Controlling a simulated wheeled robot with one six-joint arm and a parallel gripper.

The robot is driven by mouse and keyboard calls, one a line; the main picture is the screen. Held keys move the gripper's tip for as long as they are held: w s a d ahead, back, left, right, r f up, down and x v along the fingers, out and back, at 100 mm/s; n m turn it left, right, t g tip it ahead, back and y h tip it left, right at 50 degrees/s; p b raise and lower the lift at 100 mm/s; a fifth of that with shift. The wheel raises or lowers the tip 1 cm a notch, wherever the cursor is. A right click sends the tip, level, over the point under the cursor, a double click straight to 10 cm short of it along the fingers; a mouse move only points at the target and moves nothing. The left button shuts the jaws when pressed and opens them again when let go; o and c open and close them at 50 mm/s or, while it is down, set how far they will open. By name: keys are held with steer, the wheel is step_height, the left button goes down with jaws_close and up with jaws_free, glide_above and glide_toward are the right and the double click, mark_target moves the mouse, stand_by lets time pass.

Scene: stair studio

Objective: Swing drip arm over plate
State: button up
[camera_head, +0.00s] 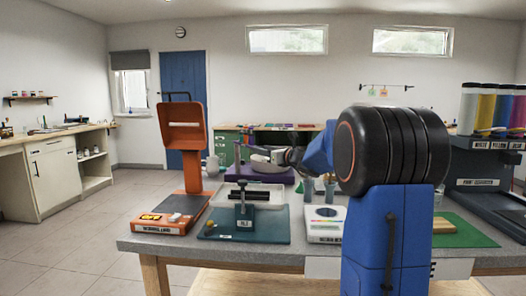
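A purple stand (228,174) sits at the back of the grey table with a round white plate or bowl (264,173) on it. A slim pale and dark part (243,153) shows above its left side; I cannot tell for sure whether it is the drip arm. My gripper (278,156) is small and dark at the end of my blue arm, just above the plate's right part. Its fingers are too small to tell open from shut or whether they touch anything. My own large arm joint hides the area to the right.
An orange upright device (193,150) stands left on the table. A teal board with a dark clamp (243,215) lies in front of the plate. A white scale (325,223), grey cups (308,187) and a green mat (468,231) are to the right. Coloured cylinders (486,108) stand far right.

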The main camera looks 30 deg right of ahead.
steer(key=shift+w+a, duration=0.1)
steer(key=shift+w, duration=0.15)
jaws_close()
steer(key=d, duration=0.2)
steer(key=w+d, duration=0.1)
steer(key=d, duration=0.2)
steer(key=shift+w+d, duration=0.1)
steer(key=shift+d, duration=0.15)
jaws_free()
